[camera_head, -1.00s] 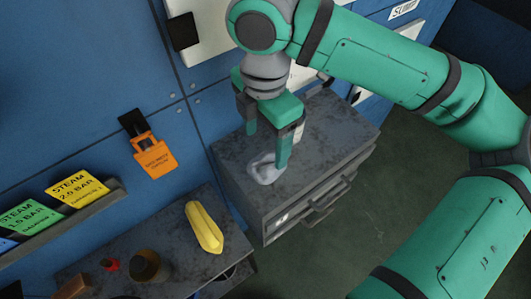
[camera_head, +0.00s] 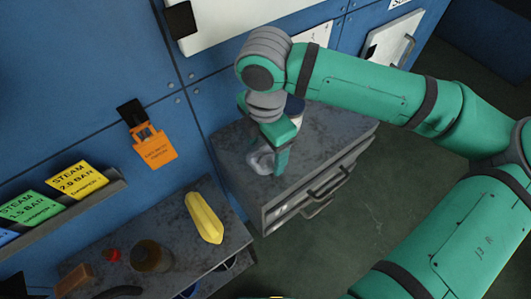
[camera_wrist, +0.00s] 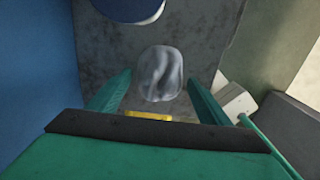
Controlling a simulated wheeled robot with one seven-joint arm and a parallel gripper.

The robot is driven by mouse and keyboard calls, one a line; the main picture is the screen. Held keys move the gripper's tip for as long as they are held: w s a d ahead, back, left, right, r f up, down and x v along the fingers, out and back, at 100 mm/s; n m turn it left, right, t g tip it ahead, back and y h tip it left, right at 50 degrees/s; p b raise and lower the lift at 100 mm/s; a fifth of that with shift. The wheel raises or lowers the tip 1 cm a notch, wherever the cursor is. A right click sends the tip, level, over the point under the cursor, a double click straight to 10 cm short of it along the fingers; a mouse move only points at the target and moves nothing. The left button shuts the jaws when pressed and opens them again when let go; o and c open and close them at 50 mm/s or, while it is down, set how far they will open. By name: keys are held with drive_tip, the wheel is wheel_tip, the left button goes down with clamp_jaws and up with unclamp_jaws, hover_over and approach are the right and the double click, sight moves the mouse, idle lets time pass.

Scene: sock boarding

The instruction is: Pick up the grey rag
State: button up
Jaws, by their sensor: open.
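The grey rag (camera_head: 262,162) is a small crumpled lump on top of the dark grey drawer cabinet (camera_head: 330,133). In the wrist view the rag (camera_wrist: 160,73) lies just ahead of the fingertips, centred between them. My gripper (camera_head: 273,163) is open and empty, pointing down over the cabinet top. In the head view one green finger stands at the right of the rag and hides part of it. In the wrist view the two fingers (camera_wrist: 155,85) are spread to either side. I cannot tell how far the tips are above the top.
A dark blue, pale-sided round object (camera_head: 295,108) stands behind my gripper on the cabinet. A blue wall (camera_head: 85,85) with an orange tag (camera_head: 154,148) rises at the left.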

sight(266, 154)
drive_tip(key=shift+c, duration=0.6)
drive_tip(key=c, duration=1.1)
drive_tip(key=shift+r, duration=0.1)
drive_tip(key=shift+r, duration=0.5)
drive_tip(key=r, duration=0.2)
drive_tip(key=shift+s+r, duration=0.2)
drive_tip(key=shift+r, duration=0.1)
drive_tip(key=s+d+r, duration=0.3)
drive_tip(key=s+r, duration=0.6)
drive_tip(key=s, duration=0.4)
drive_tip(key=shift+d+r, duration=0.15)
drive_tip(key=shift+d, duration=0.15)
